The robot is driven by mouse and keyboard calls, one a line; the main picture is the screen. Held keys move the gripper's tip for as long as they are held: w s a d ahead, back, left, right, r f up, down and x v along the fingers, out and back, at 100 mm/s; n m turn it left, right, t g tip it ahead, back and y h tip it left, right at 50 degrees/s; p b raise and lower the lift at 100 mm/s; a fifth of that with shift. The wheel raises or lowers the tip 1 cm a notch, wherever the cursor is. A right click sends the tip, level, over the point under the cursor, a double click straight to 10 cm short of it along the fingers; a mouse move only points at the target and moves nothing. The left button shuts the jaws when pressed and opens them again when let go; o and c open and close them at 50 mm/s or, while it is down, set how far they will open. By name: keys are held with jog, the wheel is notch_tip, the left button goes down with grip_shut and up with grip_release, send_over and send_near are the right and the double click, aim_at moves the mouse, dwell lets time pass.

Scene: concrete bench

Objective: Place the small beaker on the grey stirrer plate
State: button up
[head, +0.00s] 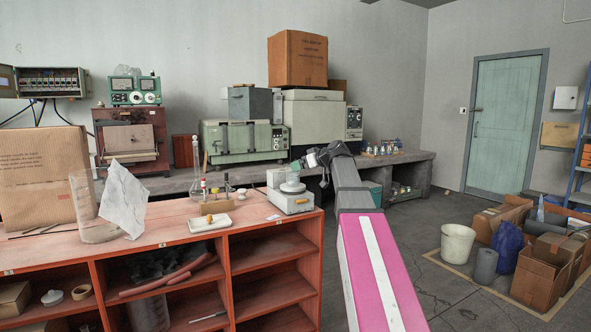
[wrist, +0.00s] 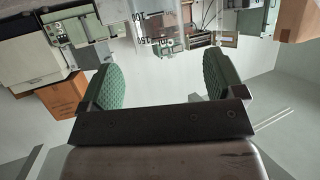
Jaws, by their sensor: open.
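The small beaker (wrist: 160,25) is clear glass with dark graduation marks. It shows at the top middle of the wrist view, cut by the frame edge, beyond and between my fingertips. My gripper (wrist: 163,82) is open, with two green ribbed pads and nothing between them. In the head view my gripper (head: 299,165) is just above the grey stirrer plate (head: 291,198), a box with a round grey top on the bench's right end. A faint clear shape shows over that top; I cannot tell whether it is the beaker or whether it rests there.
A white tray (head: 210,223) with a small yellow-brown item lies left of the stirrer. A wooden stand (head: 226,188) and glass flask (head: 196,155) stand behind it. A large glass vessel (head: 82,195) and a white jagged sheet (head: 123,200) stand further left. Open bench top lies between.

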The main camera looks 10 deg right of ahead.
jog(key=v, duration=0.6)
